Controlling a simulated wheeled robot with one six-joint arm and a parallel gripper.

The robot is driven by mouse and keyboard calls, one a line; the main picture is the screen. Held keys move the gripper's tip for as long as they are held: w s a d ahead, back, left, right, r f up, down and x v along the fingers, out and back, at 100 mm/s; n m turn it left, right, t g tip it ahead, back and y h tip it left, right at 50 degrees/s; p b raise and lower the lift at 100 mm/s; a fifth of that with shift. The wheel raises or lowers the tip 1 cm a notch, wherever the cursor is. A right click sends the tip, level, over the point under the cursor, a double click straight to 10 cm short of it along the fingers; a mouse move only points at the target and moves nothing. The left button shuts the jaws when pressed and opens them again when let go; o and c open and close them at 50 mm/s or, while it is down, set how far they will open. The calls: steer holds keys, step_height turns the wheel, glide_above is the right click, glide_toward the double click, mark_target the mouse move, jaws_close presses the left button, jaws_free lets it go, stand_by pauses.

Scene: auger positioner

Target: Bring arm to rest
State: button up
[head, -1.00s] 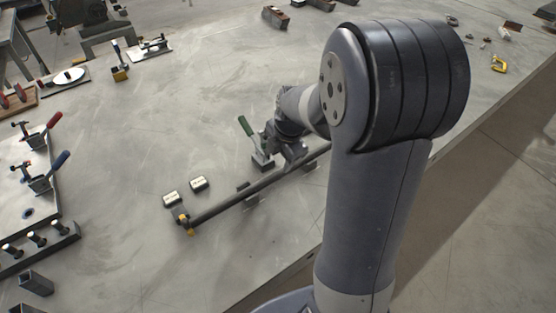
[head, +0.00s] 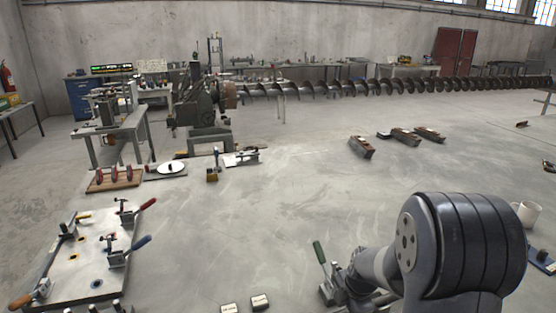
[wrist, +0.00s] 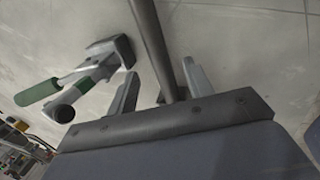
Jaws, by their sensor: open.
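My gripper (wrist: 160,72) is open in the wrist view, with its two grey fingers apart. A dark round bar (wrist: 152,40) runs between the fingers in that picture; whether they touch it I cannot tell. A toggle clamp with a green handle (wrist: 38,92) stands left of the bar. In the head view my arm is at the lower right, and the green clamp handle (head: 319,252) shows just left of it. My gripper's fingers are hidden or too small to tell there.
A fixture plate (head: 75,285) with red and blue handled clamps lies at the left. Two small pale-topped blocks (head: 260,301) sit at the bottom middle. Metal blocks (head: 361,147) and a white mug (head: 527,213) lie farther right.

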mark_target(343, 312)
steer(key=x, duration=0.3)
steer(key=shift+w+f, duration=0.1)
steer(key=shift+f, duration=0.3)
steer(key=shift+d, duration=0.1)
